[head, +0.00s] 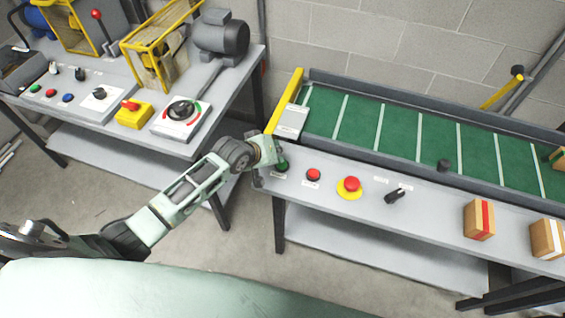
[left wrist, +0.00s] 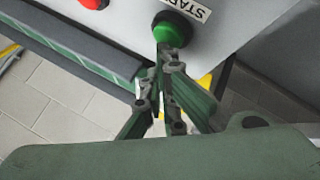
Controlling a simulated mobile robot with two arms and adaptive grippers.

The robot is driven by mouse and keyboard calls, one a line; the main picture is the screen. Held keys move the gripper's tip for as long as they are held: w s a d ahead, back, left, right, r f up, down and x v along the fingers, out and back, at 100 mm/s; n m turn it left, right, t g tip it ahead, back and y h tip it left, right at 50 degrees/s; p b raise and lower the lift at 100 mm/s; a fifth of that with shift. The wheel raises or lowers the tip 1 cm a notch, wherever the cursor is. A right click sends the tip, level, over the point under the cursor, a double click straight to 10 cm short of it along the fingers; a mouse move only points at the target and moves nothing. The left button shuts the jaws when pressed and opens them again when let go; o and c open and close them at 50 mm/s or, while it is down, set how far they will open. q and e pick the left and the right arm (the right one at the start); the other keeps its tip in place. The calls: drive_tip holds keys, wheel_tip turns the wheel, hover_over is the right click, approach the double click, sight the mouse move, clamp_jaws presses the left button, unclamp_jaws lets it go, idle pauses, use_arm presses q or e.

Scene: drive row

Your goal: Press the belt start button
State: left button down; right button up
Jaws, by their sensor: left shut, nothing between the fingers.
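The green start button (head: 281,165) sits at the left end of the belt table's front panel. It also shows in the left wrist view (left wrist: 173,27), beside a label reading START. My left gripper (head: 262,174) is shut and empty, right at the button. In the left wrist view its closed fingertips (left wrist: 168,46) overlap the lower edge of the green button; I cannot tell whether they touch it or press it in. My right gripper is in neither view.
A red button (head: 313,174), a red emergency knob on yellow (head: 350,187) and a black switch (head: 396,195) follow to the right. The green belt (head: 400,133) lies behind them. Boxes (head: 479,220) stand at right. Another table (head: 140,140) with controls stands left.

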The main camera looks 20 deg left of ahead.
use_arm(q)
drive_tip(key=shift+f, duration=0.3)
idle(0.4)
drive_tip(key=shift+r, duration=0.1)
